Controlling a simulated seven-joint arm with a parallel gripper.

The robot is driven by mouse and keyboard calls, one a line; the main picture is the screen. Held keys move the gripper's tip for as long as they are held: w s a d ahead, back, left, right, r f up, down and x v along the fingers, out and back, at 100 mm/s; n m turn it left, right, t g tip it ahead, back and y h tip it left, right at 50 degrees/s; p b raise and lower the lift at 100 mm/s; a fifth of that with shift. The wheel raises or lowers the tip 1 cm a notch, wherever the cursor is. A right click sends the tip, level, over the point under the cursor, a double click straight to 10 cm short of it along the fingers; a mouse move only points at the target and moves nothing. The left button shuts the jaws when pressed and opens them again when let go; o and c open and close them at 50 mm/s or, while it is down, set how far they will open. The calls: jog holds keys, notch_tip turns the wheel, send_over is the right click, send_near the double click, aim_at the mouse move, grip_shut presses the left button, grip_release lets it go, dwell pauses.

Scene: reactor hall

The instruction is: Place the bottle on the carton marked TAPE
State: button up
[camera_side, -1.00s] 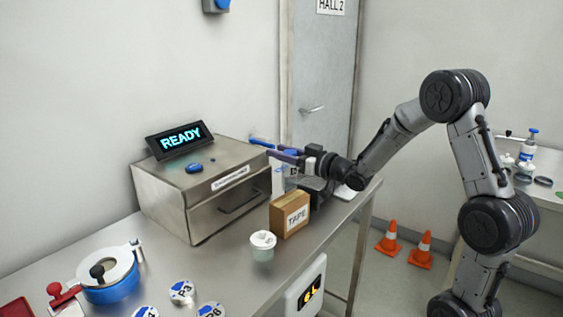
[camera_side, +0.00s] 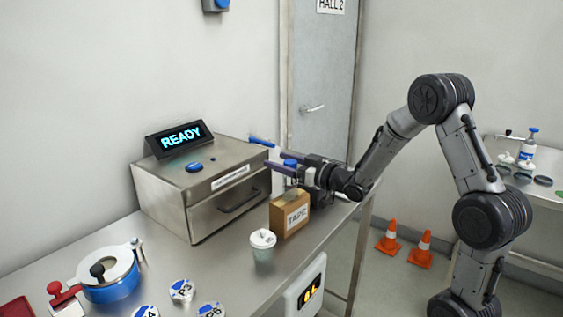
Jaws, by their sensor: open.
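A blue cap (camera_side: 290,162) shows between the fingers, apparently the top of a bottle. Its body is mostly hidden by the near finger and gripper, so I cannot tell whether it stands on the carton or behind it. Another bottle with a blue cap (camera_side: 528,147) stands on the side table at the right.
A steel box with a READY display (camera_side: 181,138) stands left of my gripper. A lidded white cup (camera_side: 262,246) is in front of the carton. A blue pot (camera_side: 110,283) and several labelled round pieces (camera_side: 182,290) are nearer. Orange cones (camera_side: 390,237) stand on the floor.

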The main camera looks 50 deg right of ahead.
jog(key=shift+r, duration=0.2)
jog(key=s, duration=1.2)
jog(key=s+a+g, duration=0.6)
jog(key=s+a, duration=0.1)
jog(key=s, duration=0.3)
jog(key=s+a+f+g, duration=0.1)
jog(key=s+a+g, duration=0.5)
jog(key=s+a, duration=0.2)
jog(key=s, duration=0.2)
jog(key=shift+s+f, duration=0.25)
jog(key=shift+s, duration=0.15)
